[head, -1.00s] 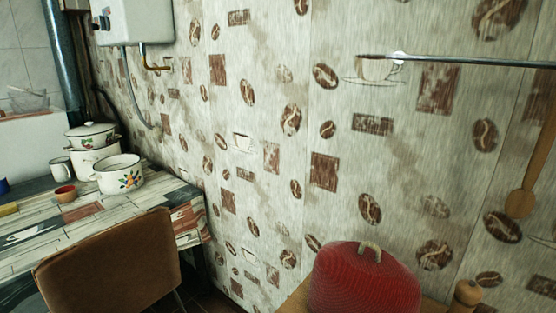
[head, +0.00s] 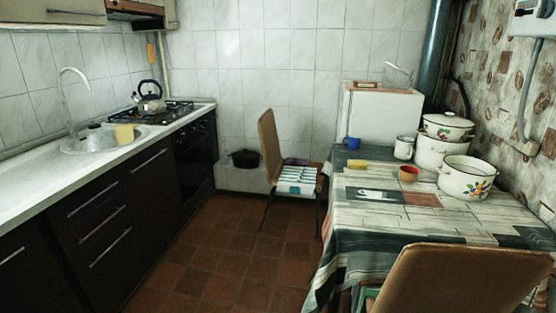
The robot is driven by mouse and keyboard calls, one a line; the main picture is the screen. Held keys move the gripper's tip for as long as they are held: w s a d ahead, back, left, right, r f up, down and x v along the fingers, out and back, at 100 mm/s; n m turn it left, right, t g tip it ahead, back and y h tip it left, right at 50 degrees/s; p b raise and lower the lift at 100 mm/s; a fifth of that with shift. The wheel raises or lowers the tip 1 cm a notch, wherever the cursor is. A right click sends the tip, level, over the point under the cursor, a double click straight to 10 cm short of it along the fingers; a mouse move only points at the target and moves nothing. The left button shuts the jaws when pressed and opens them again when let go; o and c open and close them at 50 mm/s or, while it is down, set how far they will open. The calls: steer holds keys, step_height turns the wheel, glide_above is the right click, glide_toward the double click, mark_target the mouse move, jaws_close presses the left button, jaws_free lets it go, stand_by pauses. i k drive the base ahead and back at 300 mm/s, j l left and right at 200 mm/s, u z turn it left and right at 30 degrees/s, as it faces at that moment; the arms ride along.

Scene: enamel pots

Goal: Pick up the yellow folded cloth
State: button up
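A small flat yellow item (head: 357,163) lies on the table near its far left edge, by a blue mug (head: 352,143); it is too small to tell whether it is cloth or sponge. A pale yellow piece (head: 124,134) shows at the right side of the sink on the left counter; it looks like a folded cloth, but I cannot be sure. My gripper is not in view.
The table (head: 350,208) also bears enamel pots (head: 465,180), a white mug (head: 403,148) and a small reddish bowl (head: 408,174). Brown chairs stand at its near side (head: 450,280) and far left (head: 270,150). Tiled floor (head: 220,250) lies clear between counter and table.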

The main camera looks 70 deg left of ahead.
mark_target(352, 164)
steer(key=u, duration=1.85)
steer(key=i+j+u, duration=1)
steer(key=i, duration=0.25)
steer(key=i+j+z, duration=0.15)
steer(key=i, duration=0.95)
steer(key=i+l+z, duration=0.15)
steer(key=i+z, duration=0.65)
steer(key=i+j+z, duration=0.1)
steer(key=i+z, duration=0.3)
steer(key=i+j+z, duration=0.25)
steer(key=i+z, duration=0.4)
steer(key=i+j, duration=0.05)
